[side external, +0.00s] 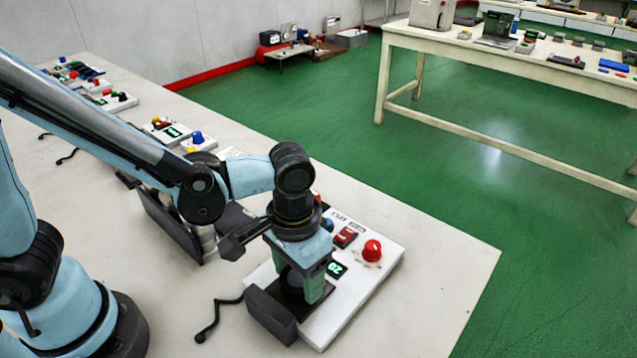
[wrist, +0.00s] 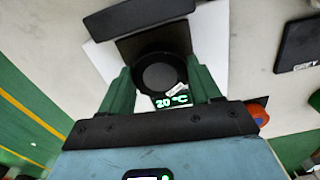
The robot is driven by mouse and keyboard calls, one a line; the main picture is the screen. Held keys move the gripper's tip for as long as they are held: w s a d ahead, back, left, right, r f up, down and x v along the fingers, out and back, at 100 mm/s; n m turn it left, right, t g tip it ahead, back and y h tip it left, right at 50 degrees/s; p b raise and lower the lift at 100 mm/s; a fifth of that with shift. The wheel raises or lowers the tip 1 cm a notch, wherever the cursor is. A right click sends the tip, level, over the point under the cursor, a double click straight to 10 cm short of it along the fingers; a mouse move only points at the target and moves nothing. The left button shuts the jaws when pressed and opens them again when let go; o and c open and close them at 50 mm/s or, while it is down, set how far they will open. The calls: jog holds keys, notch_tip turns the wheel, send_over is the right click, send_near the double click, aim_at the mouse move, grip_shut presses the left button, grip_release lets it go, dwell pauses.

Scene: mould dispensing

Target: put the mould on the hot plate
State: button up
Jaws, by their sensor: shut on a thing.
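The mould (wrist: 160,76) is a dark round piece, seen from above in the wrist view. My gripper (side external: 302,290) has two green fingers, which also show in the wrist view (wrist: 160,70), one on each side of the mould and shut on it. The hot plate (side external: 375,272) is a white box with a red knob, a red switch and a green display reading 20 °C. The mould is over its black square plate (wrist: 128,48). In the side view the fingers mostly hide the mould. I cannot tell whether it touches the plate.
A dark upright slab (side external: 270,314) stands at the hot plate's front left edge. A dark panel marked GREY (wrist: 298,45) is at the right in the wrist view. More white control boxes (side external: 168,130) line the bench behind. The bench's right corner (side external: 445,265) is clear.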

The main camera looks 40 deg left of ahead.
jog(key=o, duration=1.2)
jog(key=shift+f, duration=0.1)
jog(key=shift+r, duration=3.55)
jog(key=a+r+t, duration=0.1)
jog(key=a+t, duration=0.1)
jog(key=a, duration=0.3)
jog(key=w+a+r+t, duration=0.1)
jog(key=a+t, duration=0.1)
jog(key=a, duration=0.4)
jog(key=a+r+n+t, duration=0.1)
jog(key=a+t, duration=0.2)
jog(key=a, duration=0.2)
jog(key=shift+w+a, duration=0.25)
jog(key=shift+w, duration=0.05)
